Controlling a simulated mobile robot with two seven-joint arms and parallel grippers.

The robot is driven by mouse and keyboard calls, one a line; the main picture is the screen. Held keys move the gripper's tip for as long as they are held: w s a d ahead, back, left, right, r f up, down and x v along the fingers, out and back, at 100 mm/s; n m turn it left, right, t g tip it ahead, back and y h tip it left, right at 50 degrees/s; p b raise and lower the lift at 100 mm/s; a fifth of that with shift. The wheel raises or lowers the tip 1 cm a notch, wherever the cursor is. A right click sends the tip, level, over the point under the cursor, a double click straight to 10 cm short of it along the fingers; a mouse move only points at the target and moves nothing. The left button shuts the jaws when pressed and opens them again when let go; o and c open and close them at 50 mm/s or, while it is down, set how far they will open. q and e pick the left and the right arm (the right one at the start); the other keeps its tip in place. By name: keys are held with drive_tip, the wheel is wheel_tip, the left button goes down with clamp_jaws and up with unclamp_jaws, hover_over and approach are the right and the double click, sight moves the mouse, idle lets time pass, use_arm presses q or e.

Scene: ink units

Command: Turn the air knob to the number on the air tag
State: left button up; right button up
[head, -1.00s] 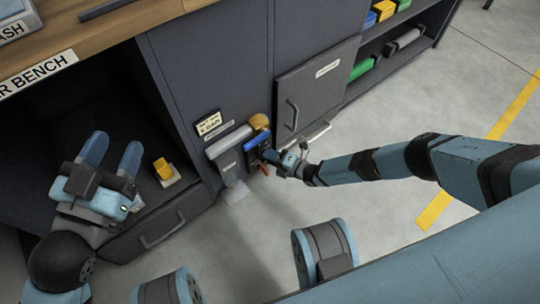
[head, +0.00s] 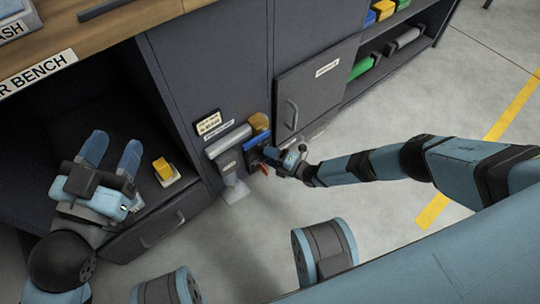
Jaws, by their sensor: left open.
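A cream tag (head: 209,124) with dark print, too small to read, is on the dark cabinet front. Below it is a small unit with a grey horizontal cylinder (head: 228,141), a yellow-brown rounded part (head: 259,122) and a blue part (head: 256,139). I cannot tell for certain which part is the air knob. My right gripper (head: 266,158) is at the lower right of this unit, its fingers small and partly merged with it; contact and opening are unclear. My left gripper (head: 115,147) is open and empty in front of the bench recess.
A yellow block on a pale base (head: 163,170) sits right of my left gripper. A cabinet door with a handle (head: 291,114) is right of the unit. Shelves with coloured bins (head: 384,10) stand at the upper right. Grey floor (head: 400,110) is open at right.

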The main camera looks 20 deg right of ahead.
use_arm(q)
drive_tip(key=shift+s+d+f+n+g+y+p, duration=0.2)
drive_tip(key=shift+s+n+g+p, duration=0.1)
drive_tip(key=shift+n+p, duration=0.3)
drive_tip(key=shift+s+d+f+n+g+y+p, duration=0.1)
drive_tip(key=shift+s+d+n+g+p, duration=0.2)
drive_tip(key=shift+p, duration=0.5)
use_arm(e)
drive_tip(key=v, duration=1.4)
use_arm(q)
drive_tip(key=shift+w+a+r, duration=0.1)
use_arm(e)
drive_tip(key=shift+w, duration=0.1)
